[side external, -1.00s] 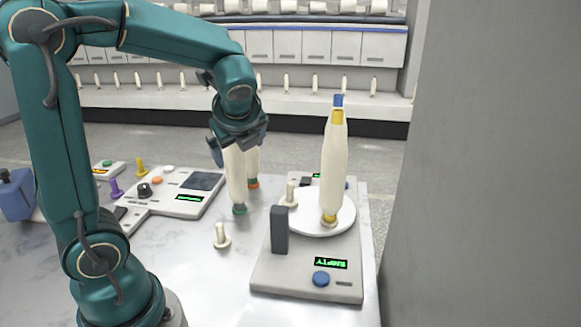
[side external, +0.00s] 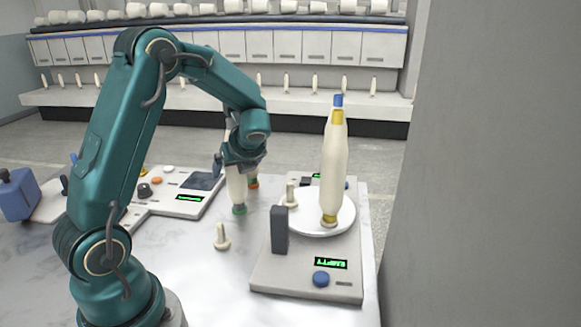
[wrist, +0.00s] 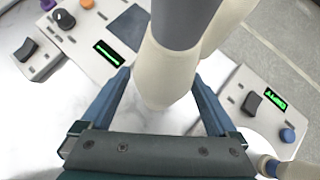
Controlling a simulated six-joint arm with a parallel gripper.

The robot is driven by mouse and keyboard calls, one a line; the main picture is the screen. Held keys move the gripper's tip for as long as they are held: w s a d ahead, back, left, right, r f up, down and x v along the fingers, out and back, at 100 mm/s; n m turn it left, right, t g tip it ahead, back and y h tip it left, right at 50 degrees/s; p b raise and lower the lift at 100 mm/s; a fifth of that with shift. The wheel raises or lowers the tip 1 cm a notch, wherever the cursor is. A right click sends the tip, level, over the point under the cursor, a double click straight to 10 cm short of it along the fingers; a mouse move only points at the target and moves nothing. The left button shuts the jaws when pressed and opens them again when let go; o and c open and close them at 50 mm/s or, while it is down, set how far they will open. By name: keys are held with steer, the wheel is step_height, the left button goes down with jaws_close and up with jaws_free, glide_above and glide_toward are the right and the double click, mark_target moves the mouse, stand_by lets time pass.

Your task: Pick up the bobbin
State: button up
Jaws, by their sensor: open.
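A cream bobbin with a green foot (side external: 238,192) stands upright on the marble table; its middle is hidden by my gripper. In the wrist view, a cream bobbin body with a grey section (wrist: 165,75) fills the space between the fingers. My gripper (side external: 239,168) is open around the green-footed bobbin, one finger on each side; contact cannot be told. A bobbin with an orange foot (side external: 254,182) stands close behind it. Another bobbin (side external: 335,165), with a blue tip and yellow bands, stands on a white round plate (side external: 348,217) at the right.
The plate belongs to a grey device with a lit display (side external: 331,263), a blue button (side external: 321,279) and a dark upright block (side external: 279,229). A small cream peg (side external: 222,237) stands in front. A control panel (side external: 188,199) lies left. A grey wall (side external: 480,160) borders the right.

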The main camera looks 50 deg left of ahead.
mark_target(233, 124)
jaws_close()
step_height(233, 124, up, 9)
steer(key=shift+r, duration=0.1)
steer(key=shift+w+r, duration=0.15)
steer(key=shift+r, duration=0.15)
steer(key=w+d+m+t+h, duration=0.2)
steer(key=w+d+m+t, duration=0.2)
steer(key=d, duration=0.6)
steer(key=shift+w+d+r+m, duration=0.25)
steer(key=shift+w+m, duration=0.75)
steer(key=shift+w, duration=0.85)
